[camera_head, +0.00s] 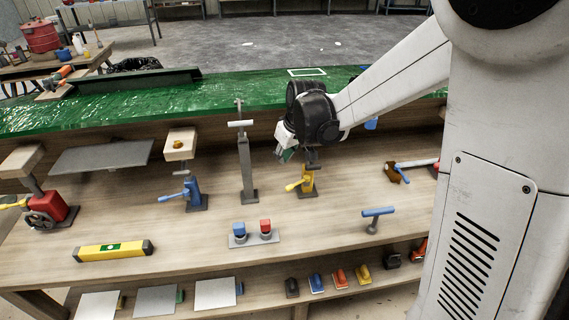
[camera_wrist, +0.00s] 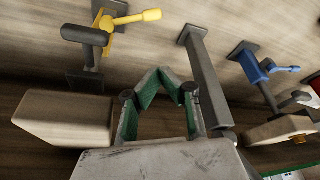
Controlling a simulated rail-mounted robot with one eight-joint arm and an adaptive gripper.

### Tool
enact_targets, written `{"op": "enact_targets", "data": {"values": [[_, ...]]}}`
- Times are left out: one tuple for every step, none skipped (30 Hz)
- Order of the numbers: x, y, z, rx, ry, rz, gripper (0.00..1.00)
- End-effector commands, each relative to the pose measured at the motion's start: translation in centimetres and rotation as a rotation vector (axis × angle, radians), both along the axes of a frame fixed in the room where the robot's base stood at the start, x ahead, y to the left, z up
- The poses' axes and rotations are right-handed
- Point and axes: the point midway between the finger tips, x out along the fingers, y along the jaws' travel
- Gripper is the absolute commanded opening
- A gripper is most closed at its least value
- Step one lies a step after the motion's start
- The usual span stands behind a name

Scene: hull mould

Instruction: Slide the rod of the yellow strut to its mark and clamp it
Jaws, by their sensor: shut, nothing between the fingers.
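The yellow strut (camera_head: 307,183) stands on the wooden bench, its yellow lever (camera_head: 293,186) pointing left. In the wrist view its yellow body (camera_wrist: 107,24) and lever (camera_wrist: 145,16) are at the upper left. A dark piece with a cross-bar (camera_wrist: 85,36) lies beside the body, and a wooden block (camera_wrist: 62,118) is below it in that view. My gripper (camera_head: 284,155) is just above and left of the strut in the head view. Its green-lined fingers (camera_wrist: 158,82) are shut and empty, apart from the strut. My wrist hides the strut's top in the head view; I cannot make out the mark.
A grey post (camera_head: 246,170) stands close left of my gripper. The blue strut (camera_head: 192,192) with a wooden head (camera_head: 181,144) is further left. The green hull (camera_head: 225,92) runs behind. A two-button box (camera_head: 253,238) and a blue-topped T-handle (camera_head: 377,213) are in front.

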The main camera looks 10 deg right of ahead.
Motion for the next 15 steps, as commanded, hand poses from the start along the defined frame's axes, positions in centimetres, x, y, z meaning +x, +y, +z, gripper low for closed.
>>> {"op": "enact_targets", "data": {"values": [[0.3,0.1,-0.7,0.0,0.0,0.0,0.0],[0.4,0.2,-1.2,0.0,0.0,0.0,0.0],[0.6,0.3,-1.8,0.0,0.0,0.0,0.0],[0.8,0.3,-2.2,0.0,0.0,0.0,0.0],[1.0,0.4,-2.7,0.0,0.0,0.0,0.0],[1.1,0.5,-3.3,0.0,0.0,0.0,0.0],[1.3,0.5,-3.8,0.0,0.0,0.0,0.0],[1.5,0.6,-4.2,0.0,0.0,0.0,0.0],[1.7,0.7,-4.8,0.0,0.0,0.0,0.0],[1.8,0.8,-5.3,0.0,0.0,0.0,0.0],[2.0,0.8,-5.7,0.0,0.0,0.0,0.0],[2.2,0.9,-6.3,0.0,0.0,0.0,0.0],[2.3,1.0,-6.8,0.0,0.0,0.0,0.0],[2.5,1.0,-7.2,0.0,0.0,0.0,0.0],[2.7,1.1,-7.7,0.0,0.0,0.0,0.0]]}}
